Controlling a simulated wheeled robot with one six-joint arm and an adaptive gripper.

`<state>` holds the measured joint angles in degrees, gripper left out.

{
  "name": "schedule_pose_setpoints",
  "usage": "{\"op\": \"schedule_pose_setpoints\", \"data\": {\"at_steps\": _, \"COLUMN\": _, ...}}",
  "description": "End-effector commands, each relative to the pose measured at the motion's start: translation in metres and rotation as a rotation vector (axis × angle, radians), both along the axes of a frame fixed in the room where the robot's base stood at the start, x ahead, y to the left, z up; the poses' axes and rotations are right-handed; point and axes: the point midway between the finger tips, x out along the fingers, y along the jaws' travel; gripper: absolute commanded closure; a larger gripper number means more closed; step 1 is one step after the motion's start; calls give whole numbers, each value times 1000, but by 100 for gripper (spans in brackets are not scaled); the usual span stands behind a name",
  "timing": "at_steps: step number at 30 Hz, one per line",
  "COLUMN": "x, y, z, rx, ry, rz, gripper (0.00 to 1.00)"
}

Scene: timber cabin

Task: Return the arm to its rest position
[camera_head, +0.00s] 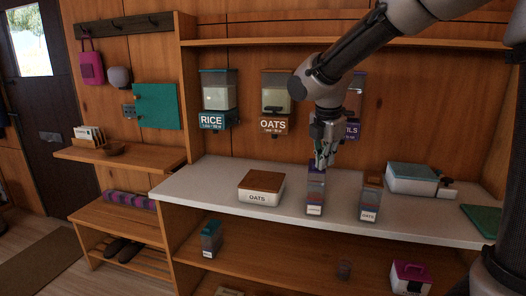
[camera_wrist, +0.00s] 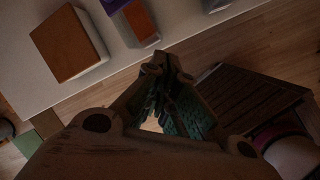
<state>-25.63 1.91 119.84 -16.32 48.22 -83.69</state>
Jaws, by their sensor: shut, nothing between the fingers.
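My gripper (camera_head: 322,163) is shut and empty. In the head view my arm reaches in from the upper right and the gripper points down over the white counter (camera_head: 290,215). The gripper overlaps the top of a tall clear container (camera_head: 315,193) in that view. In the wrist view the shut fingertips (camera_wrist: 165,62) show against the wooden floor by the counter's edge, apart from the containers.
On the counter stand a white OATS box (camera_head: 260,189) with a brown lid, a tall OATS container (camera_head: 370,200) and a teal-lidded box (camera_head: 411,179). RICE (camera_head: 218,95) and OATS (camera_head: 276,95) dispensers hang behind. A shelf (camera_head: 300,262) runs below.

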Motion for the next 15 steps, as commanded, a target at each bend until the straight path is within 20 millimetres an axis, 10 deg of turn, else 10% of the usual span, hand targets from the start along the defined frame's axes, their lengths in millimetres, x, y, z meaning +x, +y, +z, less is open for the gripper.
{"op": "schedule_pose_setpoints", "data": {"at_steps": 10, "x": -152, "y": -91, "z": 2, "rx": 391, "ry": -23, "rz": -1467, "gripper": 100}}
{"op": "schedule_pose_setpoints", "data": {"at_steps": 15, "x": -224, "y": -129, "z": 4, "rx": 569, "ry": -60, "rz": -1878, "gripper": 100}}
